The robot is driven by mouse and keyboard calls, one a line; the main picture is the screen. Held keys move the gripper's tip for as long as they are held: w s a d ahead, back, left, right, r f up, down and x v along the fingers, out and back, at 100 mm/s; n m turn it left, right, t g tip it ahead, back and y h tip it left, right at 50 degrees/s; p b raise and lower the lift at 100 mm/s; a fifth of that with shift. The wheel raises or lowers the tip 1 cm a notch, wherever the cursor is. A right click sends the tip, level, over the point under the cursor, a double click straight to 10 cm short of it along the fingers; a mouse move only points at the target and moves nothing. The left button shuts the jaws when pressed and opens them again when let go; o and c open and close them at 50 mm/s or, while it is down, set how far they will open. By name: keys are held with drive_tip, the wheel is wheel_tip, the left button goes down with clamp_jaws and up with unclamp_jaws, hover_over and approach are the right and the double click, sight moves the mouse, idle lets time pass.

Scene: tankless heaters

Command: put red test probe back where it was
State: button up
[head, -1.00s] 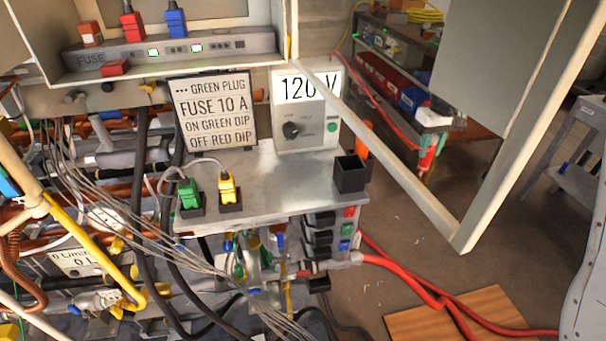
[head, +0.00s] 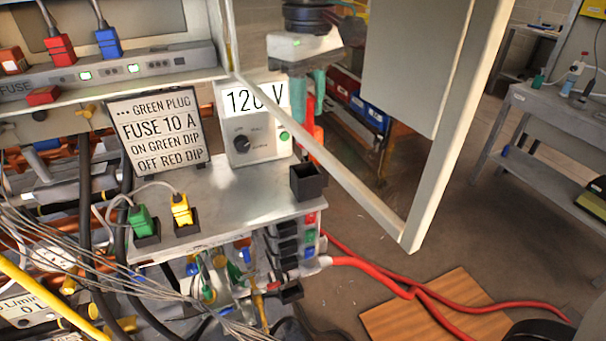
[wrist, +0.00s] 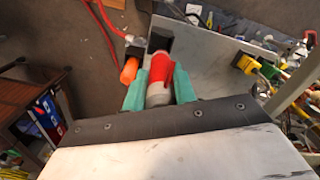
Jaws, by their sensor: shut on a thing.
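My gripper (head: 318,88) has teal fingers and hangs over the back right of the metal shelf (head: 240,195). In the wrist view my gripper (wrist: 160,90) is shut on the red test probe (wrist: 161,68), which has a red and grey body. In the head view a red part of the probe (head: 310,106) shows below the fingers, partly hidden. An open black holder (head: 307,183) stands at the shelf's right end and looks empty. It also shows in the wrist view (wrist: 160,37), just beyond the probe; I cannot tell whether they touch.
Green (head: 141,219) and yellow (head: 181,209) plugs stand in black holders on the shelf. An orange object (head: 318,136) is behind the black holder. The 120 V box (head: 253,135) and a sign (head: 157,130) stand behind. The open cabinet door's frame (head: 345,190) slants close by.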

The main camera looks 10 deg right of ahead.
wheel_tip(320, 180, down, 8)
drive_tip(key=shift+f, duration=0.25)
drive_tip(key=shift+f, duration=0.2)
drive_tip(key=o, duration=0.8)
drive_tip(key=shift+r, duration=0.15)
